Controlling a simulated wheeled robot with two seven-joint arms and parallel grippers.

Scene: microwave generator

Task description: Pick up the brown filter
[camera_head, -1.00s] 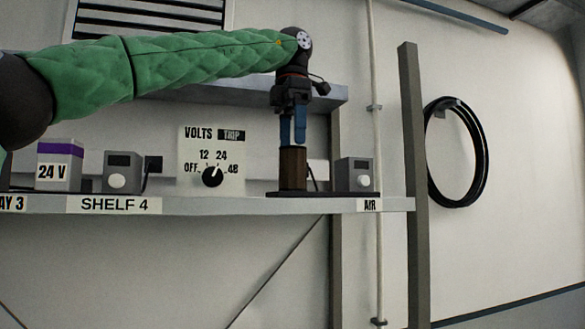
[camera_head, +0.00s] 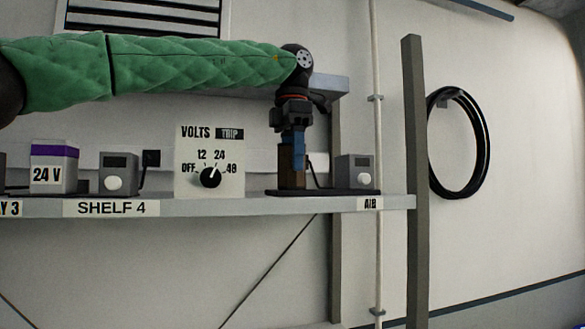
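The brown filter (camera_head: 284,170) is a dark brown upright block standing on a black base plate on the shelf, below the end of my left arm. My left gripper (camera_head: 297,164) points straight down at it, with blue fingers. One blue finger overlaps the upper right part of the filter; the other finger is mostly hidden. Whether the fingers press on the filter or stand apart from it cannot be told. The filter's bottom still appears to rest on the plate. My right gripper is out of view.
A grey box with a white knob (camera_head: 355,175) stands close right of the filter. The VOLTS dial panel (camera_head: 209,145) is to its left. The shelf edge (camera_head: 230,207) runs below, ending at a grey post (camera_head: 415,180). A ledge (camera_head: 333,88) lies behind my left wrist.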

